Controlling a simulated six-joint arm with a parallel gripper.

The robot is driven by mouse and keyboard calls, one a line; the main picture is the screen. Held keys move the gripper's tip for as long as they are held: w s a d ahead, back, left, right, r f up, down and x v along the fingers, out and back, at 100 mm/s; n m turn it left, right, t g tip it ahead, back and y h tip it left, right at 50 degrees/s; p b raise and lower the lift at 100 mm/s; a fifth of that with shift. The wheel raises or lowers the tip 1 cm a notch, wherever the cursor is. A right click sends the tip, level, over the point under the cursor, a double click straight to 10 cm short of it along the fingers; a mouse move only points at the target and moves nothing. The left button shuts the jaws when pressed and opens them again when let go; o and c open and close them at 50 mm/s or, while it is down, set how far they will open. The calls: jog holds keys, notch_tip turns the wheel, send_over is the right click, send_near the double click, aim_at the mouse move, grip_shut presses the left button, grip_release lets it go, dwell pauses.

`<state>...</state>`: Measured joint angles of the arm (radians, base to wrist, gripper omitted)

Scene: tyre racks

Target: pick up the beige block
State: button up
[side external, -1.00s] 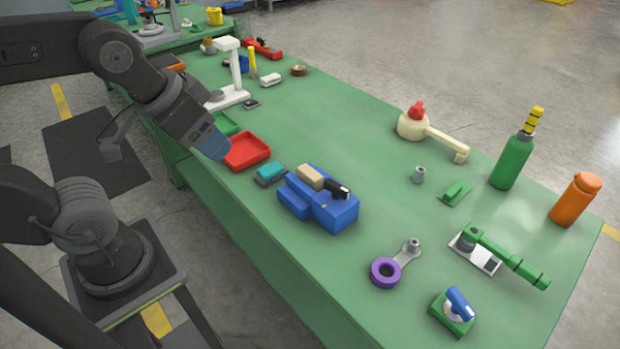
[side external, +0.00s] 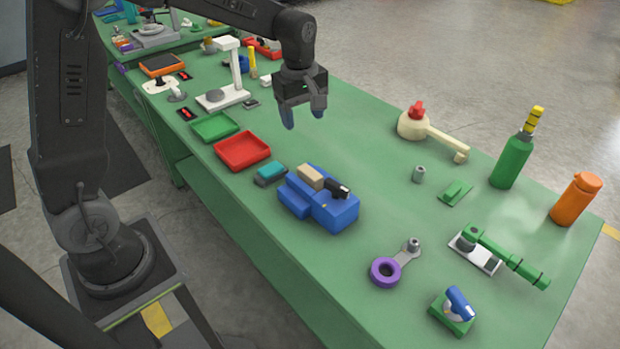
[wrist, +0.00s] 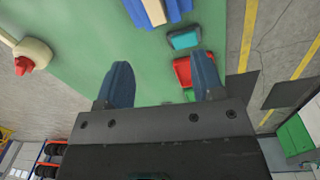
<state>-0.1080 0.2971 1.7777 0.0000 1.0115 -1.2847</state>
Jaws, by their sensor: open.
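The beige block (side external: 311,177) lies on top of a blue stepped block (side external: 318,203) on the green bench, beside a black piece (side external: 338,189). In the wrist view the beige block (wrist: 155,11) shows at the top edge, partly cut off, on the blue block (wrist: 177,9). My gripper (side external: 304,119) is open and empty, pointing down above the bench, behind and above the blue block and apart from it. In the wrist view its two blue fingers stand wide apart (wrist: 162,82), with nothing between them.
A red tray (side external: 243,152), a green tray (side external: 214,127) and a teal block on a dark base (side external: 270,173) lie left of the blue block. A white stand (side external: 232,78) rises farther back. A cream round part with a handle (side external: 414,125) lies right. The bench between is clear.

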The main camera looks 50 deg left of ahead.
aim_at(308, 170)
jog(key=f, duration=0.5)
jog(key=w+f+n, duration=0.1)
jog(key=f, duration=0.5)
jog(key=w+a+f+n, duration=0.1)
jog(key=f, duration=0.5)
jog(key=shift+w+g, duration=0.15)
jog(key=shift+g, duration=0.15)
jog(key=shift+c, duration=0.3)
jog(key=shift+r, duration=0.1)
jog(key=c, duration=1)
jog(key=shift+r, duration=0.1)
